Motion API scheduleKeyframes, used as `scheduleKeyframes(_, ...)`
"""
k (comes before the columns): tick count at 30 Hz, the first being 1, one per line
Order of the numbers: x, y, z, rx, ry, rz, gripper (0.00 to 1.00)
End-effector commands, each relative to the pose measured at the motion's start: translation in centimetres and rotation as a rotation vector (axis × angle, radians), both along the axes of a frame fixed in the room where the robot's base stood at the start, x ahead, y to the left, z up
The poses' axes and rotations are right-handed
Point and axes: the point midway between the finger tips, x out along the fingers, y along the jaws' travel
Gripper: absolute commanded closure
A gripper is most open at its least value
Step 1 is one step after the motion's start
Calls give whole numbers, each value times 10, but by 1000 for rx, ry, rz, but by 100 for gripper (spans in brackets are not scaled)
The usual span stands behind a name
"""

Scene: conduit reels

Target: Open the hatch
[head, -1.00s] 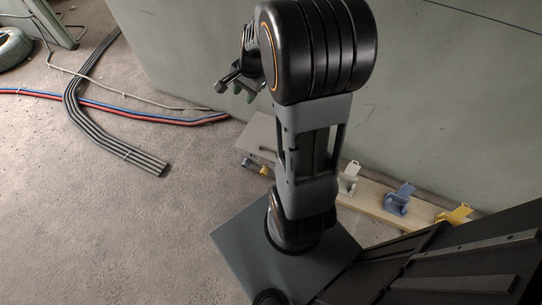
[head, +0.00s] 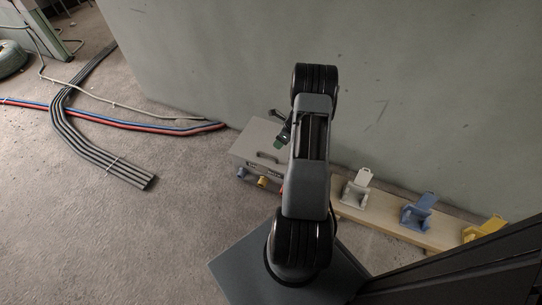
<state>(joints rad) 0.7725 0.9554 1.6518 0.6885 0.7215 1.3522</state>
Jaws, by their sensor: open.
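A grey box with a flat top panel (head: 250,138), which looks like the hatch, sits on the floor by the wall. The panel lies flat, with a dark handle (head: 266,158) near its front edge. My gripper (head: 279,128) is open and empty in the head view, over the back right part of the panel and apart from the handle. Its height above the panel is hard to tell. My arm hides the right side of the box.
Blue and yellow sockets (head: 262,181) line the box's front. A wooden board (head: 388,221) to the right carries white (head: 355,191), blue (head: 417,214) and yellow (head: 484,231) brackets. Grey conduits (head: 92,152) and red and blue cables (head: 150,127) lie left. The front left floor is clear.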

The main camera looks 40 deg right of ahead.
Motion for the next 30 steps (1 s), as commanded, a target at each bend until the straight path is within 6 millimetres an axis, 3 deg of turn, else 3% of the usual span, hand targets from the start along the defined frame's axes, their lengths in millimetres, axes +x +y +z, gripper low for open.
scheduleKeyframes(3, 6, 9, -27, 1, 1, 3, 60)
scheduleKeyframes(12, 18, 25, -69, -1, 0, 4, 60)
scheduleKeyframes(19, 23, 31, -83, -1, 0, 3, 60)
scheduleKeyframes(30, 24, 32, -84, -1, 0, 4, 60)
